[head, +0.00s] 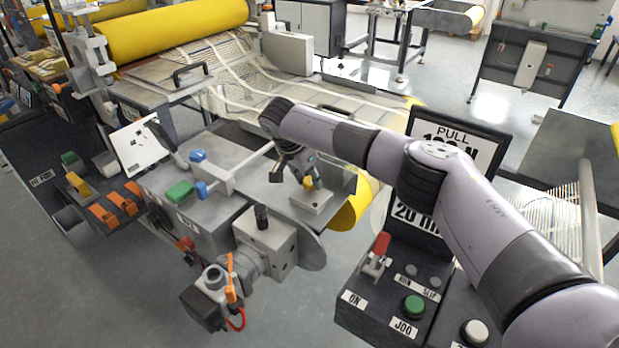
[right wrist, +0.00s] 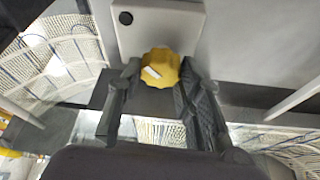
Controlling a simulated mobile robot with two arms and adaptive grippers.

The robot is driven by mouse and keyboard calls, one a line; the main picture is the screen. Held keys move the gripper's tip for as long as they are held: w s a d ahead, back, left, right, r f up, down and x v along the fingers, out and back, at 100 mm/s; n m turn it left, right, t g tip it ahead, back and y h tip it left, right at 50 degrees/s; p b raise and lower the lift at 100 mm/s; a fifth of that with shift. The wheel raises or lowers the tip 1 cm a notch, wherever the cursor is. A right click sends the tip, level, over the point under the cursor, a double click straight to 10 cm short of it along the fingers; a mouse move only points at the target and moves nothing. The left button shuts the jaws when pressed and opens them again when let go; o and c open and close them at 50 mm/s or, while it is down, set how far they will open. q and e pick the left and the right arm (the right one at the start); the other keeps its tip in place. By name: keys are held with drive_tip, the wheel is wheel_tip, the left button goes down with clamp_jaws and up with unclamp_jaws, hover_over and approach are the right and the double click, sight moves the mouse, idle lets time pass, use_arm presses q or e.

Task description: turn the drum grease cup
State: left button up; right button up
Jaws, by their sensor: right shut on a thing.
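The drum grease cup appears as a yellow ribbed knob with a white mark (right wrist: 160,68) in the right wrist view. It sits on a light grey block, and it also shows in the head view as a small yellow cap (head: 309,183) on the block (head: 312,201). My right gripper (head: 293,182) reaches down to it from above. In the right wrist view the two dark fingers (right wrist: 155,92) stand on either side of the knob, shut on it. The lower part of the knob is hidden. My left gripper is not in view.
A grey machine top (head: 240,160) with blue knobs (head: 199,156) and a green button (head: 179,192) lies left of the gripper. A control box with a red lever (head: 381,243) and a green button (head: 414,306) stands at front right. A yellow roll (head: 170,30) lies behind.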

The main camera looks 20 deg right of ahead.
drive_tip(key=o, duration=1.2)
drive_tip(key=shift+c, duration=0.2)
drive_tip(key=shift+a+r, duration=0.15)
drive_tip(key=shift+r, duration=0.25)
drive_tip(key=s+a, duration=0.6)
drive_tip(key=a, duration=0.4)
drive_tip(key=shift+a+r, duration=0.15)
drive_tip(key=shift+a, duration=0.2)
